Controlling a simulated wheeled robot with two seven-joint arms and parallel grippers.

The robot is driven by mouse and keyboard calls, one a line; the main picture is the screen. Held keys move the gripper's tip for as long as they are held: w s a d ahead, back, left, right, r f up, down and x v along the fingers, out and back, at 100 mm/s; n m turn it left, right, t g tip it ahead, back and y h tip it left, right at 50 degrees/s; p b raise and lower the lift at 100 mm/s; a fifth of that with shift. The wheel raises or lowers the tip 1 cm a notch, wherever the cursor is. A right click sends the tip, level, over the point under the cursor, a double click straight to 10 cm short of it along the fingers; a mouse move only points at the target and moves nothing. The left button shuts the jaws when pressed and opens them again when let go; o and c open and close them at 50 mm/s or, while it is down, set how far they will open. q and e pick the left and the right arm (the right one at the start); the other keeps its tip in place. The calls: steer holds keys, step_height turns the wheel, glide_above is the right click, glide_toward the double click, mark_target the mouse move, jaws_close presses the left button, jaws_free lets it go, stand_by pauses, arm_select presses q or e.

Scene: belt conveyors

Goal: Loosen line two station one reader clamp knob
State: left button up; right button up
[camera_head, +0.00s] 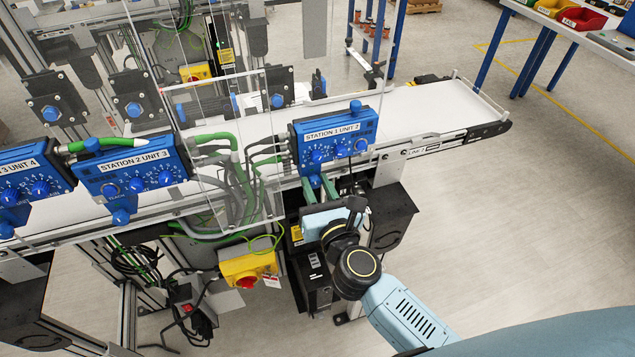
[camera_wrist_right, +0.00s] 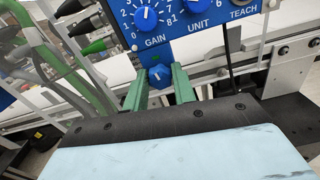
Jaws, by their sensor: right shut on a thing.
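The blue reader box (camera_head: 334,139) labelled STATION 1 UNIT 2 is mounted at the near side of the conveyor, with dials on its face. My right gripper (camera_head: 319,186) reaches up from below the box. Its two green fingers are shut on the knob, one on each side, as the wrist view shows (camera_wrist_right: 161,82). In the head view the knob is mostly hidden by the fingers. My left gripper is not in view.
The white belt (camera_head: 430,104) runs behind the reader and carries nothing near it. Green and grey cables (camera_head: 235,170) hang just left of the box. A clear guard panel (camera_head: 232,150) stands there too. A yellow box with a red knob (camera_head: 248,268) sits lower left.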

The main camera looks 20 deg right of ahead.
steer(key=n+p, duration=0.2)
steer(key=n, duration=0.2)
steer(key=shift+r+n, duration=0.1)
steer(key=shift+n, duration=0.2)
steer(key=n+p, duration=0.2)
steer(key=n, duration=0.2)
steer(key=shift+n+p, duration=0.3)
steer(key=n+p, duration=0.2)
steer(key=n, duration=0.2)
steer(key=shift+a, duration=0.1)
steer(key=shift+n+p, duration=0.75)
steer(key=shift+n, duration=1.65)
steer(key=o, duration=1)
steer(key=shift+s+f, duration=0.1)
steer(key=shift+f, duration=0.1)
